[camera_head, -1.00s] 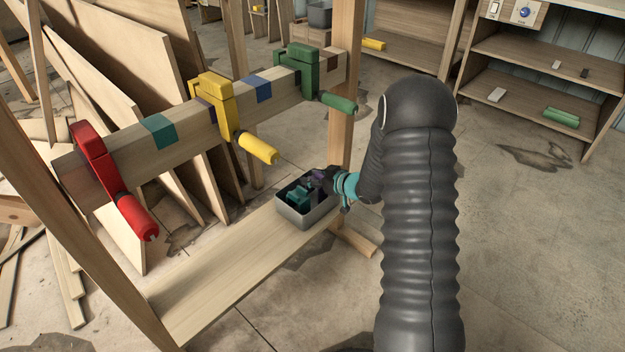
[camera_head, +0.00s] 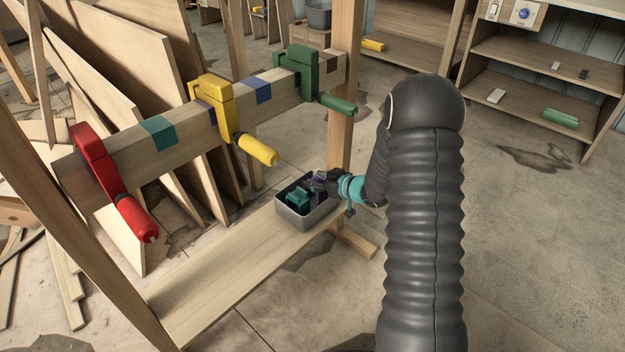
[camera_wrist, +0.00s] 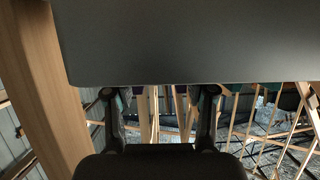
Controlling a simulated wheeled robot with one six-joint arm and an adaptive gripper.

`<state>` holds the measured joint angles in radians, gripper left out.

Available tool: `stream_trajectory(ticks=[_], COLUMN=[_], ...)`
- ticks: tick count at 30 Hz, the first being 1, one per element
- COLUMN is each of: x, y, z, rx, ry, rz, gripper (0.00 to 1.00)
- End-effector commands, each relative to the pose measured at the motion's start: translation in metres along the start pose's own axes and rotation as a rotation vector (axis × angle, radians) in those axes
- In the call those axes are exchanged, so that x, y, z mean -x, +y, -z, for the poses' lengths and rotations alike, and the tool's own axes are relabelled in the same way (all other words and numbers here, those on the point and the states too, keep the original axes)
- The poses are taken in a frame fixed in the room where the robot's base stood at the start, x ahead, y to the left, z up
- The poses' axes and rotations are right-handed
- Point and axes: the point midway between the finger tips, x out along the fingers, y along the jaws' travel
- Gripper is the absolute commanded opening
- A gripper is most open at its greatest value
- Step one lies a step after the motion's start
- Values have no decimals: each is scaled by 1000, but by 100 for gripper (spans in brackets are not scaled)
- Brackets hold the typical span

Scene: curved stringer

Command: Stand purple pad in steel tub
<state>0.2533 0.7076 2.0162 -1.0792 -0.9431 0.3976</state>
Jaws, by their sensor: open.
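The grey steel tub (camera_head: 308,212) stands on the low plank by the wooden post. Inside it I see a teal piece (camera_head: 298,198) and a dark purple piece (camera_head: 320,183), likely the purple pad. The purple piece is partly hidden by my gripper (camera_head: 325,180), so I cannot tell how upright it is. My gripper is at the tub's back right rim, its fingers over the tub. In the wrist view, my gripper (camera_wrist: 159,92) has its two fingers spread apart. A plain grey surface, likely the tub's wall, fills the top, with small purple bits under its edge.
A beam above the plank carries red (camera_head: 112,180), yellow (camera_head: 228,120) and green (camera_head: 312,80) clamps and coloured bands. The wooden post (camera_head: 343,100) rises close behind the tub. The plank's (camera_head: 220,270) left part is bare. Shelves stand at the back right.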

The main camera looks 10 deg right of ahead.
Motion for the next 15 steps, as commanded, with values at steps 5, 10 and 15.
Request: stream_trajectory(ticks=[5,10,15], x=[38,70,92], y=[1,1,1], z=[2,1,1], rx=[-1,-1,0], ry=[1,0,1], rz=[-5,-4,-2], gripper=[55,55,55])
